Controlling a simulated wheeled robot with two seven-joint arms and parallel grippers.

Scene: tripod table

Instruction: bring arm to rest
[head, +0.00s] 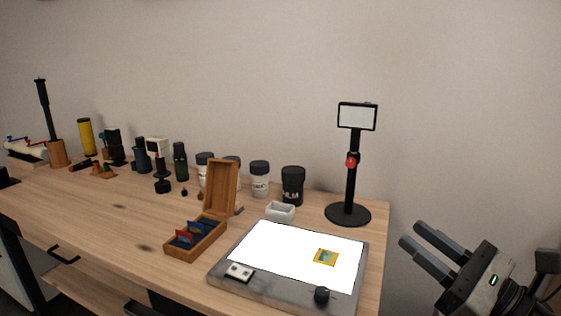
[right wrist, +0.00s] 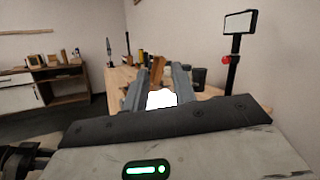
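My right gripper (head: 411,234) is at the right of the head view, off the right edge of the table (head: 375,290), with its two grey fingers apart and nothing between them. It points left toward the light panel. In the right wrist view the fingers (right wrist: 157,88) also stand apart, and the bright panel (right wrist: 161,99) shows in the gap beyond them. My left gripper is not in view.
A grey-framed light panel (head: 281,243) holds a small yellow square (head: 326,257). A black stand with a screen (head: 357,117) rises behind it. An open wooden box (head: 197,238), jars and bottles stand further left. Free air surrounds my right gripper.

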